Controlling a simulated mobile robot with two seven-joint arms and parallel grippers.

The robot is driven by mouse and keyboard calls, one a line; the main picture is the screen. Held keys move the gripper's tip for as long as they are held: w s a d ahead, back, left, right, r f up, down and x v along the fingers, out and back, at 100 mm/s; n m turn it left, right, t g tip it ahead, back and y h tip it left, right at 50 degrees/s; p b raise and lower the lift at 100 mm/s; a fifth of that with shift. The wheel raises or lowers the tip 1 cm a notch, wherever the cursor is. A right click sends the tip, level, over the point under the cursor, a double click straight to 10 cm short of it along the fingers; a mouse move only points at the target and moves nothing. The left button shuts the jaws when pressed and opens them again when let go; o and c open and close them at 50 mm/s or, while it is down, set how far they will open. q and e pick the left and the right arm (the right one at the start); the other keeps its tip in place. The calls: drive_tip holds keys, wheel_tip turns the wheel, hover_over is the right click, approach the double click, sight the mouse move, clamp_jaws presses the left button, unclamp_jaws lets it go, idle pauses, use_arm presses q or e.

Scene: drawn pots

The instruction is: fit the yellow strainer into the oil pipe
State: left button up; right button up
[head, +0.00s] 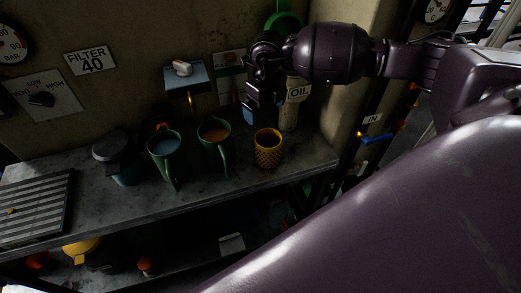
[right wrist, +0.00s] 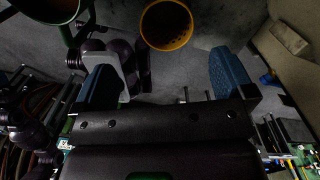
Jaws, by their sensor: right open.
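The yellow strainer (head: 268,153), a cup with a perforated wall, stands upright on the grey shelf near its front edge. It also shows in the right wrist view (right wrist: 167,43), seen from above with its round mouth open. The oil pipe (head: 289,117) is a pale upright cylinder behind it under an OIL sign; my right arm and gripper partly cover its surroundings. My right gripper (head: 252,116) points down above and behind the strainer, apart from it. In the right wrist view its two blue fingers are wide apart with nothing between them. My left gripper does not show.
Two green mugs (head: 164,147) (head: 215,133) with liquid stand left of the strainer. A dark lidded container (head: 115,153) and a ribbed grate (head: 35,207) are further left. A small wall ledge (head: 187,77) is above the mugs. A lower shelf is below.

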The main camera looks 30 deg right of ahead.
approach(268, 135)
drive_tip(key=s+a+f, duration=0.1)
drive_tip(key=s+a, duration=0.1)
drive_tip(key=shift+s+a+f+p, duration=0.1)
drive_tip(key=shift+f+p, duration=0.1)
drive_tip(key=shift+f, duration=0.7)
drive_tip(key=shift+s+d+f+p, duration=0.1)
drive_tip(key=shift+f+p, duration=0.15)
drive_tip(key=shift+f, duration=0.65)
drive_tip(key=shift+s+a+f+p, duration=0.1)
drive_tip(key=shift+f+p, duration=0.1)
drive_tip(key=shift+f, duration=0.7)
drive_tip(key=shift+c, duration=0.5)
drive_tip(key=c, duration=0.9)
drive_tip(key=shift+r, duration=0.1)
